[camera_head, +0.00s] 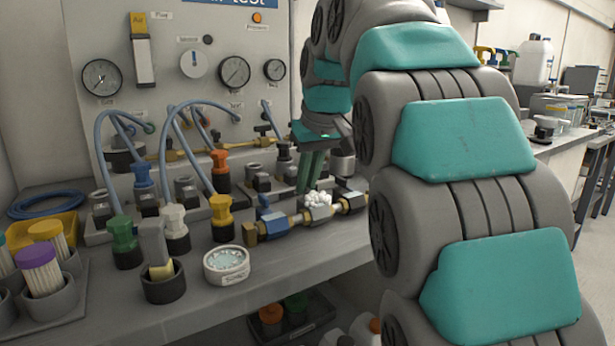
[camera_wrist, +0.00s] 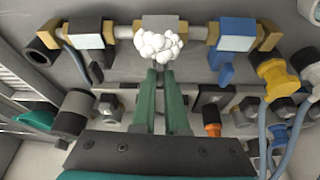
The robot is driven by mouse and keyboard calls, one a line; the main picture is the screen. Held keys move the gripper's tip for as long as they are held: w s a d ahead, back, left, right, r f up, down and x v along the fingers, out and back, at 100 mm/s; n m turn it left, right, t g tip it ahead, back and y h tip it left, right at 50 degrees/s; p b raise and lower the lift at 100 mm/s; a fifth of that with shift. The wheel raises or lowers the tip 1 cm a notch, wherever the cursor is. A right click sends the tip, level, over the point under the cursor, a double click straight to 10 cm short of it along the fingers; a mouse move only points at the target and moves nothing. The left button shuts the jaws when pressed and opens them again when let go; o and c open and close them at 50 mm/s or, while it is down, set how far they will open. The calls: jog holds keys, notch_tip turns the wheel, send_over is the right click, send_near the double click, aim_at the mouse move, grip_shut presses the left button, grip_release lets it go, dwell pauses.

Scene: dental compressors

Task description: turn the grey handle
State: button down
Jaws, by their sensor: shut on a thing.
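A brass pipe line (camera_head: 292,220) with several valve blocks runs along the bench. It also shows in the wrist view (camera_wrist: 200,32). The middle grey valve body (camera_wrist: 163,22) carries a lump of white foam-like bubbles (camera_wrist: 160,45), also visible in the head view (camera_head: 317,198). My gripper (camera_wrist: 163,76) has its green fingers pointing at this middle valve, just below the foam. In the head view my gripper (camera_head: 308,186) reaches down behind the foam. The fingers are shut on the grey handle, which is mostly hidden between them and under the foam.
A blue-handled valve (camera_wrist: 232,40) and a dark-handled valve (camera_wrist: 88,38) flank the middle one. Coloured knobs, such as the orange one (camera_wrist: 211,124), and blue hoses (camera_head: 190,110) crowd the bench behind. A round white dish (camera_head: 227,264) stands at the front.

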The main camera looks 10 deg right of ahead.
jog(key=m+h+p, duration=0.1)
jog(key=m, duration=0.1)
jog(key=m+p, duration=0.1)
jog(key=m, duration=0.1)
jog(key=shift+a+r+h+p, duration=0.2)
jog(key=shift+h+p, duration=0.15)
jog(key=shift+h, duration=0.05)
jog(key=m+p, duration=0.1)
jog(key=m, duration=0.1)
jog(key=m+h+p, duration=0.1)
jog(key=m, duration=0.1)
jog(key=shift+w+f+m+g+h+p, duration=0.1)
jog(key=shift+m+g+h+p, duration=0.2)
jog(key=shift+m, duration=0.1)
jog(key=m, duration=0.2)
jog(key=m+g+h+p, duration=0.1)
jog(key=m, duration=0.1)
jog(key=shift+w+a+f+m+p, duration=0.1)
jog(key=shift+w+a+m+p, duration=0.1)
jog(key=shift+m+p, duration=0.1)
jog(key=m+g, duration=0.1)
jog(key=m, duration=0.1)
jog(key=shift+w+m+h, duration=0.1)
jog(key=shift+m+h, duration=0.2)
jog(key=shift+m, duration=0.5)
jog(key=shift+g, duration=0.3)
jog(key=shift+a, duration=0.1)
jog(key=c, duration=0.9)
grip_release()
jog(key=shift+c, duration=0.2)
